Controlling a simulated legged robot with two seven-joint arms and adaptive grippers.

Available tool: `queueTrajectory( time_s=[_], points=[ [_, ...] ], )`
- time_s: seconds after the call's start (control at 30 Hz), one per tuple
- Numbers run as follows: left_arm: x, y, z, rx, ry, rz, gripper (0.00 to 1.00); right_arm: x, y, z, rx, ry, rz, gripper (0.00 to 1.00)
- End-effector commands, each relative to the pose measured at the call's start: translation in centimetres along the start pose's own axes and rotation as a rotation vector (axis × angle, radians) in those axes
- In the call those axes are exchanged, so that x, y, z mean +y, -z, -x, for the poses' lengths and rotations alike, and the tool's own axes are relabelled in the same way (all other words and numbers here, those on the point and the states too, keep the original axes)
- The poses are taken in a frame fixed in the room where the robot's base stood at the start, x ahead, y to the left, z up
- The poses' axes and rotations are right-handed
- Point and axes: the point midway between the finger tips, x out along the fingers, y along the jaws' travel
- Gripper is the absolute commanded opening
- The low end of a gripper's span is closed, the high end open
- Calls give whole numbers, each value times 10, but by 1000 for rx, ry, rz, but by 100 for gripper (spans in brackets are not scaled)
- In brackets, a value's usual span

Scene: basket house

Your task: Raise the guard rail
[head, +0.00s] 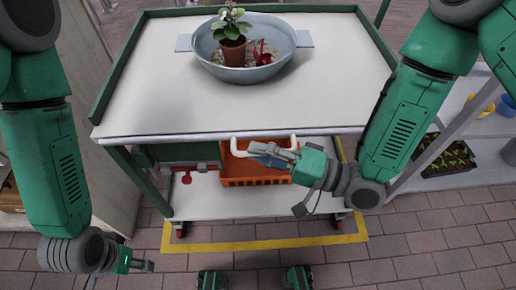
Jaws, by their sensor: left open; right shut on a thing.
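A white and green cart stands ahead of me. Its top (150,90) has raised green rims at the left, back and right. A pale rail (160,138) runs along the front edge, low against the top. A white bent handle (236,148) hangs at the front middle, just under that edge. My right gripper (265,152) is shut on the handle; its fingers hide part of the bar. My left gripper (145,266) is empty and open, low at the left above the floor, away from the cart.
A grey-blue basin (285,75) with a potted plant (233,40) and a small red item (262,54) stands at the top's back. An orange crate (255,178) sits on the lower shelf (205,205). A yellow line (260,243) frames the floor. Shelves with pots stand right.

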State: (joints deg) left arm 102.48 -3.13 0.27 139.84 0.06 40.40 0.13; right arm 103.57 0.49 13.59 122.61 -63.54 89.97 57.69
Motion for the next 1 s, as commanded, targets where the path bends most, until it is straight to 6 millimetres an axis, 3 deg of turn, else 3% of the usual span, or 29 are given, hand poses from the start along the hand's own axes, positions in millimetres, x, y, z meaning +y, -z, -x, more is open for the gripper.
queueTrajectory(
  time_s=[0.03,0.1,0.33,0.7,0.73,0.77,1.0],
  points=[
    [0,1,13,0,0,0,65,-16,4,-2,3,7,2,0],
    [0,2,25,0,0,0,65,-30,6,-3,4,9,3,0],
    [0,3,54,1,0,0,65,-66,12,-5,3,11,3,0],
    [0,3,54,0,0,0,65,-68,13,-6,4,17,4,0],
    [0,3,54,0,0,0,65,-68,13,-6,4,17,5,21],
    [0,3,54,0,0,0,65,-68,13,-6,4,16,5,31],
    [0,3,54,0,0,0,65,-66,12,-6,2,11,3,31]
  ],
)
